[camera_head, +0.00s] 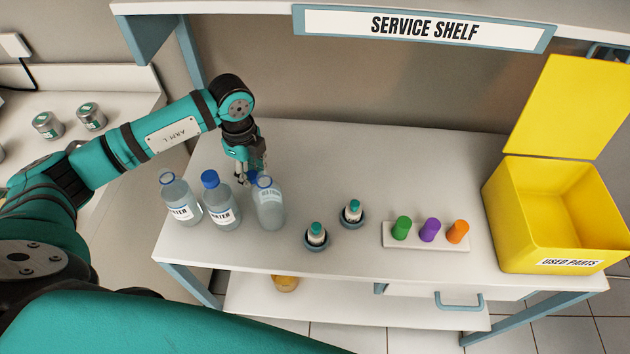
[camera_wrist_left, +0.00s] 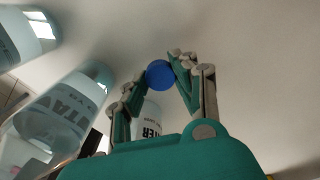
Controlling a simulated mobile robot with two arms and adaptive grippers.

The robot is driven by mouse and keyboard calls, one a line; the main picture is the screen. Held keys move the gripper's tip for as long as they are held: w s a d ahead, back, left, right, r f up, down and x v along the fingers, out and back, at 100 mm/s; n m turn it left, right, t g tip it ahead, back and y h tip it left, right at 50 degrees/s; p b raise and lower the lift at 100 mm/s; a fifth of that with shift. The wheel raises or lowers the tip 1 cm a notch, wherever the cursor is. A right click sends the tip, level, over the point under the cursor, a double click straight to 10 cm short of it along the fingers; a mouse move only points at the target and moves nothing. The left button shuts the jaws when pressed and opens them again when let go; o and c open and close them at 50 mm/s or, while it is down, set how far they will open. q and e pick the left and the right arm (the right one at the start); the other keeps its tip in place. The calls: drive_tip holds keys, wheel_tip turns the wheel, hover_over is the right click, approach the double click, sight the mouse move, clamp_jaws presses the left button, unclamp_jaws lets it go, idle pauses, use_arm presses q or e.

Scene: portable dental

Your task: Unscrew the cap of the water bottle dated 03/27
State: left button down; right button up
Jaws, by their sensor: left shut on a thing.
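Three clear water bottles stand upright on the white table in the head view. The left bottle (camera_head: 181,203) has an open neck, the middle bottle (camera_head: 222,208) wears a blue cap (camera_head: 210,178), and the right bottle (camera_head: 269,208) has an open neck. Their dates are too small to read. My left gripper (camera_head: 249,178) is just behind the right bottle's neck. In the left wrist view it is shut on a loose-looking blue cap (camera_wrist_left: 160,74), held between the fingertips. A labelled bottle (camera_wrist_left: 149,122) shows partly behind the fingers. My right gripper is out of view.
Two small teal-capped vials (camera_head: 316,235) stand right of the bottles. A white holder (camera_head: 428,244) carries green, purple and orange pieces. An open yellow bin (camera_head: 520,225) labelled USED PARTS stands at the right. The table behind the vials is clear.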

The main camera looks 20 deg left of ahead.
use_arm(q)
drive_tip(key=p, duration=0.3)
hover_over(311, 193)
drive_tip(key=shift+a+r, duration=0.1)
drive_tip(key=shift+r, duration=0.05)
wheel_tip(311, 193, down, 3)
drive_tip(key=shift+f+p, duration=0.1)
drive_tip(key=shift+p, duration=0.3)
drive_tip(key=shift+f, duration=0.25)
drive_tip(key=shift+f, duration=0.2)
drive_tip(key=c, duration=1)
unclamp_jaws()
